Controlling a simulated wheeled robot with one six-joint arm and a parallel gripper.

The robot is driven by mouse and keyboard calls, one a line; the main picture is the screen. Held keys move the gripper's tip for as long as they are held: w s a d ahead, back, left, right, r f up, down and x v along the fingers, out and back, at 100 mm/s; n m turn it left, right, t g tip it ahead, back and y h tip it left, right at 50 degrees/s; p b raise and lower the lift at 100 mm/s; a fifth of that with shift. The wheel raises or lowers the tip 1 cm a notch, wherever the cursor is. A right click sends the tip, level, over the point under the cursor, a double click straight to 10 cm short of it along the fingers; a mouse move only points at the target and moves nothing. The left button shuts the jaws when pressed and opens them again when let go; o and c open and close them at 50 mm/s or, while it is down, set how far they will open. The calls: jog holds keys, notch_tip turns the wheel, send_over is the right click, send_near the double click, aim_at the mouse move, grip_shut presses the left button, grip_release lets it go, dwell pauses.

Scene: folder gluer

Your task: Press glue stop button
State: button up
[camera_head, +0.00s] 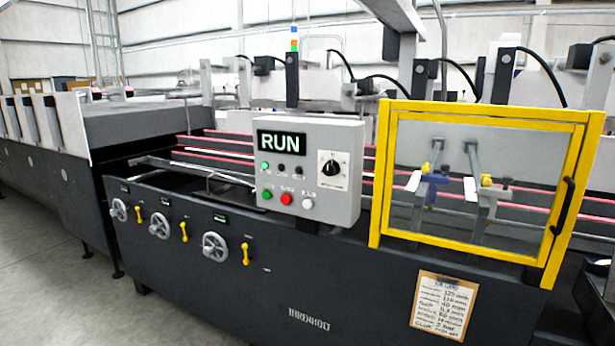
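A light grey control box (345,206) is mounted on the front of the dark machine. Its display (282,142) reads RUN. The bottom row has a green button (267,194), a red button (286,198) and a white button (307,203). A black rotary knob (331,168) sits on a white plate at right. The labels are too small to read, so I cannot tell which button is glue stop. My gripper is not in view.
A yellow-framed clear guard (478,115) with a black handle (563,206) stands right of the box. Handwheels (215,246) and yellow levers (246,253) stick out from the dark front panel at left. A clipboard note (443,305) hangs lower right. Grey floor (60,290) is clear at left.

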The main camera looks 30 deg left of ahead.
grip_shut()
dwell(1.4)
